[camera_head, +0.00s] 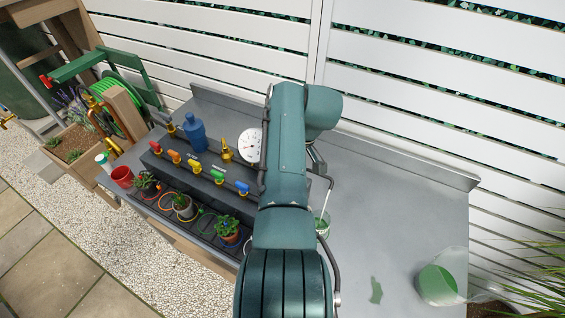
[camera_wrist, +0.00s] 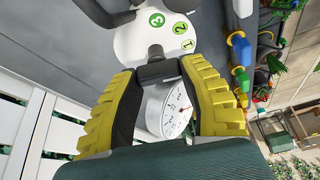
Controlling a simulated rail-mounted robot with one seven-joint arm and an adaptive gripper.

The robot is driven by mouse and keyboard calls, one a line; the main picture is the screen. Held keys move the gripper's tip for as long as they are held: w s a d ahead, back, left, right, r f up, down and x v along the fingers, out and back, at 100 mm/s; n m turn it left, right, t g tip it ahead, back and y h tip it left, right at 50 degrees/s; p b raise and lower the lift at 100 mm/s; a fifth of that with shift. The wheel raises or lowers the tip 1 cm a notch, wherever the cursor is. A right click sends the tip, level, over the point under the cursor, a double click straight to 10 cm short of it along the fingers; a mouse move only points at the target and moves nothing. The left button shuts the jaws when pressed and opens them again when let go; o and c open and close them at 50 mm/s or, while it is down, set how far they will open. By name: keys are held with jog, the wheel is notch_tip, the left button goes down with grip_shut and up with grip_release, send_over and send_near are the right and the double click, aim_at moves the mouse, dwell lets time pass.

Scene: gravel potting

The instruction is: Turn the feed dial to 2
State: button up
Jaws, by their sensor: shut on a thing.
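The feed dial is a white plate (camera_wrist: 128,45) at the top of the wrist view, with the numbers 3, 2 and 1 in green circles along its right side. A dark grey knob (camera_wrist: 156,68) stands in front of it. My gripper (camera_wrist: 158,72) has its yellow ribbed fingers on either side of this knob and is shut on it. I cannot tell which number the knob points at. In the head view my arm hides the gripper and the dial.
A white gauge (camera_head: 250,146) with a red needle is close by. A blue bottle (camera_head: 195,133), a brass tap (camera_head: 227,151) and several coloured valves stand left of my arm, above potted plants (camera_head: 183,207). A green-tinted container (camera_head: 437,284) is at right. The bench's (camera_head: 400,220) right half is mostly clear.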

jog(key=shift+f, duration=0.2)
dwell(0.3)
jog(key=o, duration=1.2)
jog(key=shift+r, duration=0.15)
jog(key=shift+r, duration=0.15)
jog(key=shift+d+r, duration=0.15)
jog(key=shift+r, duration=0.15)
jog(key=v, duration=1.1)
